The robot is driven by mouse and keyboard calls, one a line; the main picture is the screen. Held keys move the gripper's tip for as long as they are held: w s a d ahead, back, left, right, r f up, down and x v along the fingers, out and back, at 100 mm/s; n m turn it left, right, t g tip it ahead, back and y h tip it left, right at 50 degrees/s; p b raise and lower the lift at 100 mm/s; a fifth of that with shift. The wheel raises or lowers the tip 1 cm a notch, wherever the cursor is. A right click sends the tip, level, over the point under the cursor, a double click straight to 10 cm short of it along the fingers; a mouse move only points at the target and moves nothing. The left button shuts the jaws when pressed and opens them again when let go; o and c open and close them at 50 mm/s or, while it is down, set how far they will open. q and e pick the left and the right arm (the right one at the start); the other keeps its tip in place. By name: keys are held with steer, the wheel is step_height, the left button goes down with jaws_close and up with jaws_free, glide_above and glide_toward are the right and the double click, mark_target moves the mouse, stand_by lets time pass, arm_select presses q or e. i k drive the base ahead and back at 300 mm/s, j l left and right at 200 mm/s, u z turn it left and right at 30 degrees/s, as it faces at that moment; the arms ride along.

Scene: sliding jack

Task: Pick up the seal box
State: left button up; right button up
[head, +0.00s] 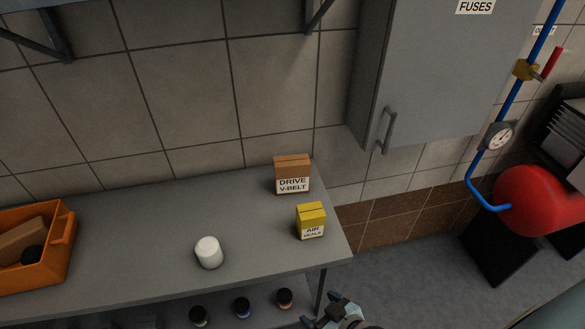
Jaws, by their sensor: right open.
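The seal box (311,221) is a small yellow carton with a white label reading "AIR SEALS". It stands upright on the grey bench top near its right end. My right gripper (322,311) shows at the bottom edge of the head view, below and in front of the bench's right corner. It is open, empty and apart from the box. Part of it is cut off by the picture edge. My left gripper is not in view.
A brown "DRIVE V-BELT" box (292,174) stands just behind the seal box. Several small jars (242,307) sit on the lower shelf. A grey fuse cabinet (430,70) hangs above right.

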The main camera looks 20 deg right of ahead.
mark_target(310, 217)
steer(key=z, duration=0.9)
